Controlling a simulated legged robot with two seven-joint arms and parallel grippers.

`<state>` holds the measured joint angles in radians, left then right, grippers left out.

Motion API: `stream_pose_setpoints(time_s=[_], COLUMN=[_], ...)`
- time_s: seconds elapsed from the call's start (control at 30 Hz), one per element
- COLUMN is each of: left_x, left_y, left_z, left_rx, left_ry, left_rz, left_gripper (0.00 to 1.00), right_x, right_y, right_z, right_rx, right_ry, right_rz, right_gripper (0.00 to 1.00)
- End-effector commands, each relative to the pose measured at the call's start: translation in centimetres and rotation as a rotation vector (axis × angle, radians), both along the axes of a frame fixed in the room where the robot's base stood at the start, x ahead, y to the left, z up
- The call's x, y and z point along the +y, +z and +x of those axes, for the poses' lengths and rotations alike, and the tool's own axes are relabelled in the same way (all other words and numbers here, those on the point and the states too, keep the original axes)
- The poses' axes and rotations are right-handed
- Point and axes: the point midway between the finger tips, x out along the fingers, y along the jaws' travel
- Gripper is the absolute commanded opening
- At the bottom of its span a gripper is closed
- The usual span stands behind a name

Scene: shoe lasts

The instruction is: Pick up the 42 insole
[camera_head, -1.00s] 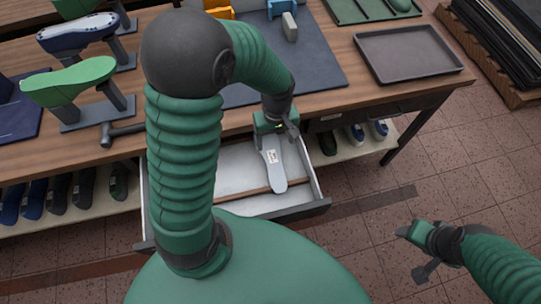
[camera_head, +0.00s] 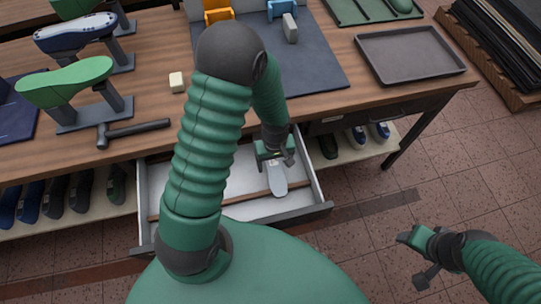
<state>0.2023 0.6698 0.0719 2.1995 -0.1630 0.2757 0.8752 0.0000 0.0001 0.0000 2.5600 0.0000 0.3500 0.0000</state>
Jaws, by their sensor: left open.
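A light grey insole (camera_head: 278,184) lies in the open drawer (camera_head: 241,204) below the workbench, across a brown divider. Its far end is hidden under my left gripper (camera_head: 276,160), and no size number can be read on it now. My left gripper is open and low over the far part of the insole. I cannot tell whether its fingers touch it. My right gripper (camera_head: 410,260) hangs empty over the floor at the lower right, with its fingers apart.
The drawer walls stand close around my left gripper. On the workbench are a hammer (camera_head: 133,131), a white block (camera_head: 176,82), a green shoe last (camera_head: 66,82) on a stand and a dark tray (camera_head: 410,54). Shoes stand on the shelf below.

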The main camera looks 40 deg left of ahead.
Motion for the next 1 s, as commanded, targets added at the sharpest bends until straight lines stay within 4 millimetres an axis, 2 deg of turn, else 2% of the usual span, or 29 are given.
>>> stream_pose_setpoints(time_s=[0.63,1.0], left_x=[-0.01,0.0], left_y=[-0.48,-0.48], left_z=[0.01,0.01], left_rx=[0.001,0.001], left_ry=[0.0,0.0], left_rz=[0.001,0.001], left_gripper=[0.76,0.27], right_x=[0.0,0.0], right_y=[-0.07,-0.07], right_z=[0.0,0.0], right_rx=[0.0,0.0], right_ry=[0.0,0.0], right_rz=[0.0,0.0], right_gripper=[0.59,0.59])
